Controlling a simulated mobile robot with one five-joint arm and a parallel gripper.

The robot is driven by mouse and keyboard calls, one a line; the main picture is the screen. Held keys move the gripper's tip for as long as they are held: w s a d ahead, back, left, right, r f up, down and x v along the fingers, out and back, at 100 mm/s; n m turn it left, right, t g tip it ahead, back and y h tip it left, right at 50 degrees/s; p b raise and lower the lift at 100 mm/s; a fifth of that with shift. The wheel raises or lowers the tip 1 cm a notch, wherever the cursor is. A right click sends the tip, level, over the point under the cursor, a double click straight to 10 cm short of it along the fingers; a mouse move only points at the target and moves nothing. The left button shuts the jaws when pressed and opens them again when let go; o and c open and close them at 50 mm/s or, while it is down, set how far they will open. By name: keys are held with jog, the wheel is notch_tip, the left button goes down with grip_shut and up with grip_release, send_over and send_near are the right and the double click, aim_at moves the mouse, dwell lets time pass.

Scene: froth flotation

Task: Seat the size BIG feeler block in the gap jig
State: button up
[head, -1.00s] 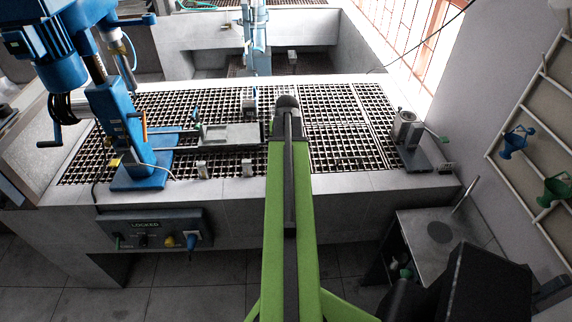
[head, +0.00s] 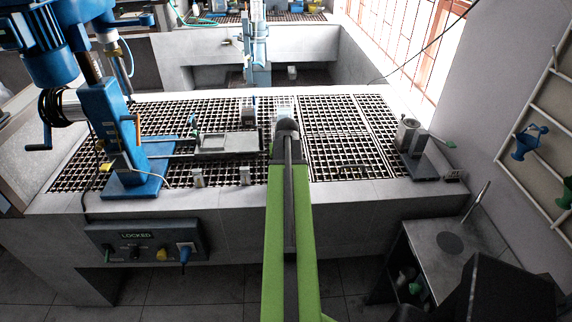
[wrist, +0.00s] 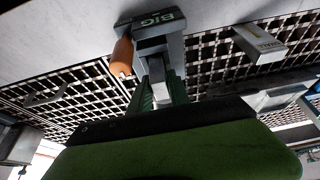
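The BIG feeler block (wrist: 156,24) is a grey block with its dark label "BIG" at the upper middle of the wrist view. My gripper (wrist: 160,88) has two green ribbed fingers pointing at it. Grey parts of the block show at and between the fingertips; whether the fingers grip it is unclear. In the head view my arm hides the gripper's fingers and this block. The gap jig appears to be the grey plate fixture (head: 228,143) on the grating, left of my arm. It shows partly at the right of the wrist view (wrist: 275,96).
An orange cylinder (wrist: 121,57) is close beside the BIG block's left. A blue press (head: 120,140) stands left on the grating. A grey fixture (head: 420,155) stands right. Grating between is largely clear.

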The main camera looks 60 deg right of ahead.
jog(key=shift+o, duration=1.4)
jog(key=shift+r, duration=0.1)
jog(key=shift+r+p, duration=0.25)
jog(key=shift+p, duration=0.05)
jog(key=p+v, duration=1)
jog(key=v, duration=0.1)
jog(key=shift+a+r+p, duration=0.15)
jog(key=shift+r+p, duration=0.15)
jog(key=shift+p, duration=0.1)
jog(key=w+a+f+n+y, duration=0.1)
jog(key=w+a+n, duration=0.1)
jog(key=w+a, duration=0.6)
jog(key=w+a+n+y, duration=0.15)
jog(key=w+a, duration=0.25)
jog(key=a, duration=0.8)
jog(key=w+a+f+n, duration=0.1)
jog(key=w+a+n, duration=0.2)
jog(key=w+a, duration=0.45)
jog(key=s+a+n+g+y, duration=0.1)
jog(key=a+n, duration=0.3)
jog(key=a, duration=2.2)
jog(key=shift+s+a+g, duration=0.2)
jog(key=shift+s+g, duration=0.05)
jog(key=shift+g, duration=0.55)
